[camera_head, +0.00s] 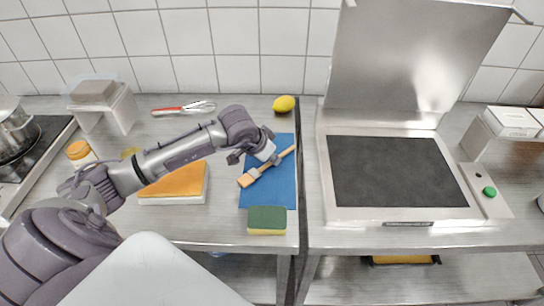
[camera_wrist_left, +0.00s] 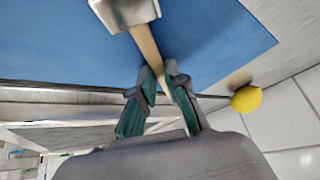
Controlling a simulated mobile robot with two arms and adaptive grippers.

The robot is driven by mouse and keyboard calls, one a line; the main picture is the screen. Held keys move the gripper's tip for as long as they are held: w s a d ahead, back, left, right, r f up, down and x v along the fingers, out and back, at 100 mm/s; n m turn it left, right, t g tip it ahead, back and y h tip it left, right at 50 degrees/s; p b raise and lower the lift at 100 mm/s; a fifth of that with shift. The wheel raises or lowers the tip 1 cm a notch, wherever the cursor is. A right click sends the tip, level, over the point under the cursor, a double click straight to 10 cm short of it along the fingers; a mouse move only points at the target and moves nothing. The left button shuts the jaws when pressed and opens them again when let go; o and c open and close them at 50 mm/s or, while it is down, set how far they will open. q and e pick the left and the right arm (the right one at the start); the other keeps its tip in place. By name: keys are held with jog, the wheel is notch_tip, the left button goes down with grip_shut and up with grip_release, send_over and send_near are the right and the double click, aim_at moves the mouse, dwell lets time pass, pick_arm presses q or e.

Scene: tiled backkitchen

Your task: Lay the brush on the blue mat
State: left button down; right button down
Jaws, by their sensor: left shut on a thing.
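The brush (camera_head: 251,177) has a wooden handle, a metal band and pale orange bristles. In the head view it lies diagonally over the blue mat (camera_head: 257,196). My left gripper (camera_head: 274,161) is over the mat, shut on the brush's handle. In the left wrist view the handle of the brush (camera_wrist_left: 146,45) runs between the fingers of the left gripper (camera_wrist_left: 160,82), with the blue mat (camera_wrist_left: 60,45) behind it. I cannot tell whether the brush touches the mat. My right gripper is not in view.
A green and yellow sponge (camera_head: 267,219) sits at the mat's front edge. A lemon (camera_head: 284,104) is behind the mat. An orange cloth on a white container (camera_head: 174,199) stands left of it. A whisk (camera_head: 184,108) lies at the back. An open grill (camera_head: 398,171) stands right.

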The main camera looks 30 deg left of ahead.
pick_arm(q)
jog(key=shift+f, duration=0.15)
jog(key=c, duration=1.5)
grip_release()
jog(key=shift+s, duration=0.1)
jog(key=o, duration=0.3)
jog(key=shift+r+p, duration=0.25)
jog(key=shift+p, duration=0.05)
jog(key=b+v, duration=0.1)
jog(key=v, duration=1.1)
